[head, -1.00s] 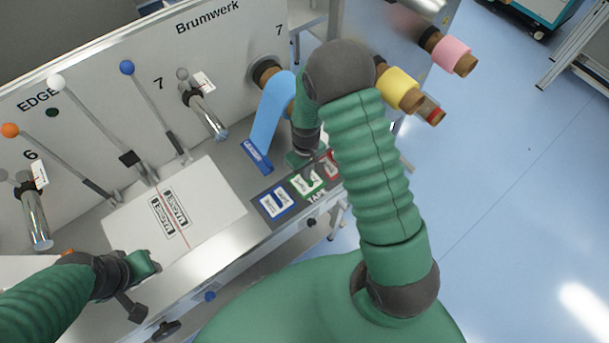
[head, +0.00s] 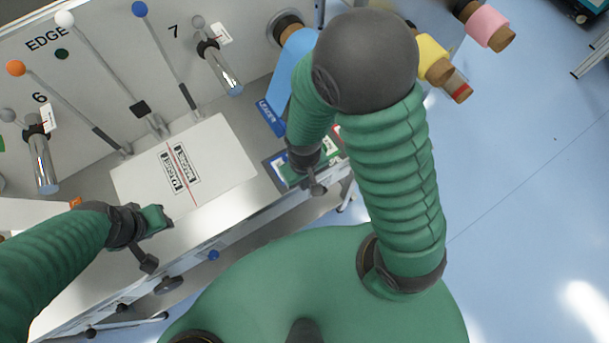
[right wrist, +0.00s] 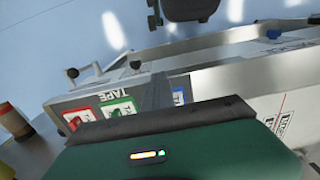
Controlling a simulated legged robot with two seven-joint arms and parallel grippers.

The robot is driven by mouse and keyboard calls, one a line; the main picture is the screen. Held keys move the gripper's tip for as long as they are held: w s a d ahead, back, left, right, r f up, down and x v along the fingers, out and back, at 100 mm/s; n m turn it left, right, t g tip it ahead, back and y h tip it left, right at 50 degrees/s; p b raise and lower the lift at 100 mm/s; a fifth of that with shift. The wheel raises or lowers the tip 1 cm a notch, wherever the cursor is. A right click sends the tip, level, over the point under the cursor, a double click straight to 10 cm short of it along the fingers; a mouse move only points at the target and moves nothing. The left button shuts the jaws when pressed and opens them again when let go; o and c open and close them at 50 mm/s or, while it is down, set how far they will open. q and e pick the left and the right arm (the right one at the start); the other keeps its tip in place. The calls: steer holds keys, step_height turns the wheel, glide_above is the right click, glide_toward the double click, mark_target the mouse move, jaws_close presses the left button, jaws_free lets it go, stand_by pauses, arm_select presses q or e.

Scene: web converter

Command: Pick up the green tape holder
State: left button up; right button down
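The green tape holder (right wrist: 118,108) has a white label and lies on the dark TAPE board, between the red holder (right wrist: 78,118) and the blue holder (right wrist: 178,97). In the head view, part of the green holder (head: 331,147) shows beside my right gripper (head: 308,180), which hides much of the board. My right gripper is low at the board's front side, and a grey finger (right wrist: 158,91) stands between the green and blue holders in the right wrist view. Contact and finger gap are unclear. My left gripper (head: 146,237) is at the bench's front edge, with nothing visible held.
A white box (head: 215,155) lies on the bench left of the board. A blue strip labelled LEADER (head: 272,116) hangs behind the board. Levers and metal rollers (head: 226,75) line the back panel. Yellow (head: 432,55) and pink (head: 487,28) rolls stand to the right.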

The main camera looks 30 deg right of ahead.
steer(key=c, duration=2)
jaws_free()
steer(key=o, duration=1)
steer(key=shift+a, duration=0.3)
steer(key=o, duration=0.5)
steer(key=shift+o, duration=0.3)
steer(key=shift+d, duration=0.2)
